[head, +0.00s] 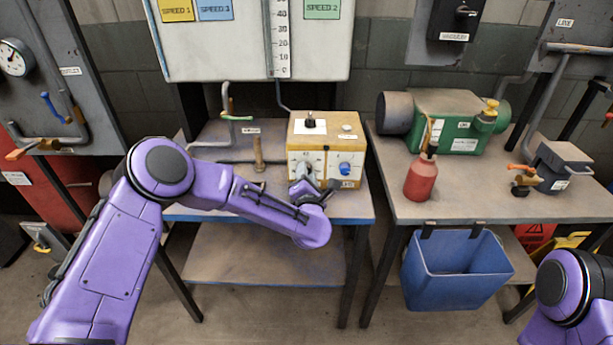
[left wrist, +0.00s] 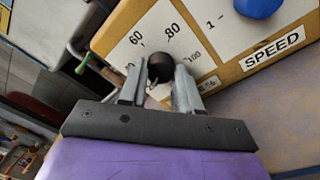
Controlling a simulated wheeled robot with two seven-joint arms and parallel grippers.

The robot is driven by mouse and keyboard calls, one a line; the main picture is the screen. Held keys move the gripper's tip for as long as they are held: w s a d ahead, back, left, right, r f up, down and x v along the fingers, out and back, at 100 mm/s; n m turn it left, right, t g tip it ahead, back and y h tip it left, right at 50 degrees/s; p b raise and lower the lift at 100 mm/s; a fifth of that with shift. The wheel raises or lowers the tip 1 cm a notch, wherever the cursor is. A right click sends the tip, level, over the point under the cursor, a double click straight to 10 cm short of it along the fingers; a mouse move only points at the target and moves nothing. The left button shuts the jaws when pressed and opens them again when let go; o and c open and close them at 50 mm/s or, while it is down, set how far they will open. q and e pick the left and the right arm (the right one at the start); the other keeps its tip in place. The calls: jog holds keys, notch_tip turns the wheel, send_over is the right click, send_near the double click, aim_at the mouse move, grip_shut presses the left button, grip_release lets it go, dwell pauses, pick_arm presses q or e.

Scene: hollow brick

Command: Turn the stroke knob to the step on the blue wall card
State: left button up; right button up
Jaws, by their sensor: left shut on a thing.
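The pump box (head: 328,131) is a cream and yellow box on the left bench, with dials on its front. The stroke knob (left wrist: 160,67) is dark and round, on a percent scale marked 60, 80 and 100 in the left wrist view. My left gripper (head: 306,176) is at the box's front left dial, its fingers (left wrist: 160,83) shut on the stroke knob from both sides. The gripper hides most of the knob in the head view. The blue wall card (head: 214,9) hangs top left on the white board; its small print seems to read SPEED and a digit. My right gripper is out of view.
A blue speed knob (head: 345,169) sits close right of the gripper. A black knob (head: 310,120) is on the box top. Yellow (head: 176,9) and green (head: 322,8) cards flank the gauge. A red bottle (head: 421,178) and green pump (head: 447,117) stand on the right bench.

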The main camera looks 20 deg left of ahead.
pick_arm(q)
jog(key=m+b, duration=0.1)
jog(key=m, duration=0.4)
jog(key=m+b, duration=0.1)
jog(key=m, duration=0.4)
jog(key=shift+m+t, duration=0.3)
jog(key=shift+m, duration=0.1)
dwell(0.3)
jog(key=o, duration=1.1)
jog(key=shift+c, duration=0.2)
jog(key=b+v, duration=0.1)
jog(key=v, duration=0.9)
jog(key=shift+s+b, duration=0.35)
jog(key=shift+f, duration=0.1)
